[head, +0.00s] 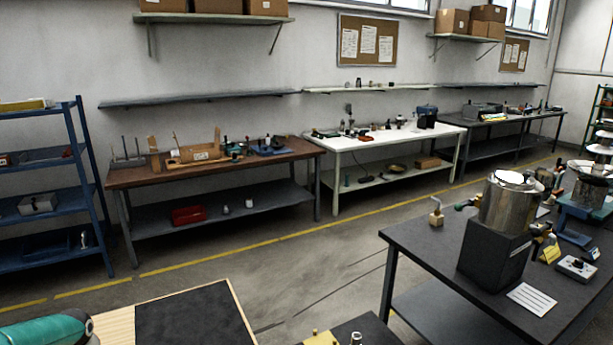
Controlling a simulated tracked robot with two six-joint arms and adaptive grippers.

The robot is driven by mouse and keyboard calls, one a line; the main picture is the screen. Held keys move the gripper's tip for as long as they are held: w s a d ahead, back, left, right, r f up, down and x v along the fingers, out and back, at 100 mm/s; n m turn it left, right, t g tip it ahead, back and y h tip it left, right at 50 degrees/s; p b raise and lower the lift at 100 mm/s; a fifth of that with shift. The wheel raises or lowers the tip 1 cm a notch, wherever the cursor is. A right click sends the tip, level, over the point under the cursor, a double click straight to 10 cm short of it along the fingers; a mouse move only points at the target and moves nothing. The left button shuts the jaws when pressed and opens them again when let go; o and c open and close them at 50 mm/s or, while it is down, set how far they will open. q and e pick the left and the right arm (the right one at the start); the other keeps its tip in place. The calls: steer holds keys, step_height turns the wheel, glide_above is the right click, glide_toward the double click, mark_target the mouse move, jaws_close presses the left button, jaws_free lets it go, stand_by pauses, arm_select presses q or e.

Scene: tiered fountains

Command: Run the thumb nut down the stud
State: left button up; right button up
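I cannot make out a thumb nut or a stud for certain in the head view. At the bottom edge, a yellow brass-coloured piece (321,339) with a small upright peg sits on a dark surface. A small silvery knob-like part (356,339) stands to its right. Both are cut off by the frame, so I cannot tell whether either belongs to the stud or nut. Neither of my grippers is in view.
A dark table (420,250) at right holds a metal pot on a black block (494,258). A pale wooden board with a black mat (190,318) lies at bottom left, beside a cut-off teal shape (45,331). Open floor (300,268) separates these from the wall benches.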

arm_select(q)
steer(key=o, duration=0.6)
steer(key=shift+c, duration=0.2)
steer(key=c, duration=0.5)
